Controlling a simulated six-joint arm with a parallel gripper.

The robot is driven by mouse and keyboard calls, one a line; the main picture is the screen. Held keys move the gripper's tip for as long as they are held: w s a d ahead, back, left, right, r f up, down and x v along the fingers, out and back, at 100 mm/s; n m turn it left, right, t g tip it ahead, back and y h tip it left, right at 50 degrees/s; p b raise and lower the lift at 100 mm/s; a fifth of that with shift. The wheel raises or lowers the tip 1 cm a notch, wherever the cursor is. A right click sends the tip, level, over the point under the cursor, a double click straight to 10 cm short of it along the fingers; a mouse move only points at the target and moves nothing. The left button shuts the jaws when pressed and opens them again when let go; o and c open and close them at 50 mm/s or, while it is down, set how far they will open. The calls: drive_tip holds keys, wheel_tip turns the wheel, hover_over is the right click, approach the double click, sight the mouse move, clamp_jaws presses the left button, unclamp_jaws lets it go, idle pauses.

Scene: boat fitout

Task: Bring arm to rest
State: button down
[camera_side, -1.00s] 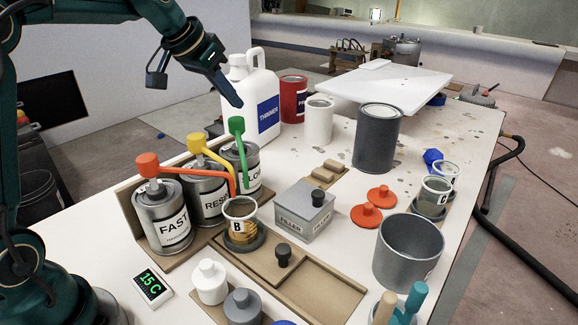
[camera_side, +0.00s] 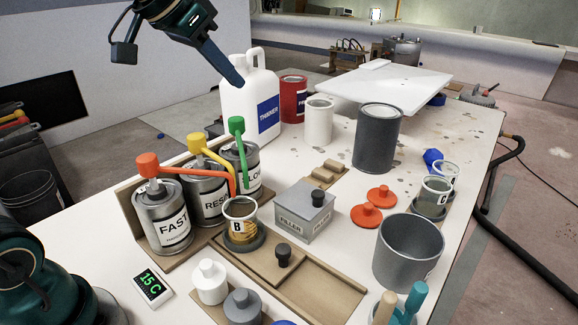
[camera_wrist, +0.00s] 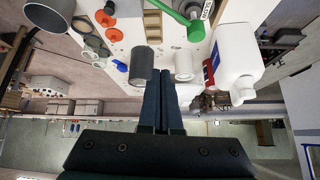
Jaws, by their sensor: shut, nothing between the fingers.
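My gripper (camera_side: 236,80) is shut and empty. In the side view it hangs in the air at the upper left, in front of the upper part of the white thinner jug (camera_side: 262,100) and above the three pump cans. In the wrist view its two fingers (camera_wrist: 163,95) lie together, pointing at the bench, which shows upside down. The can marked FAST (camera_side: 162,217) has an orange pump, the can marked RES (camera_side: 207,193) a yellow one, and the third can (camera_side: 240,165) a green one.
A cup marked B (camera_side: 240,213) stands before the cans. A filler box (camera_side: 304,212), a dark grey can (camera_side: 377,140), a grey pot (camera_side: 408,252) and orange lids (camera_side: 366,215) stand on the bench. A white board (camera_side: 390,88) lies at the back. The air above the bench is clear.

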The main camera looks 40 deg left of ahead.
drive_tip(key=s+d+f+g, duration=0.1)
drive_tip(key=s+d+f, duration=0.1)
drive_tip(key=s+f, duration=0.4)
drive_tip(key=s+d+f+n+g, duration=0.1)
drive_tip(key=s+f, duration=0.5)
drive_tip(key=s, duration=0.6)
drive_tip(key=shift+s+d+f, duration=0.3)
drive_tip(key=shift+d, duration=0.5)
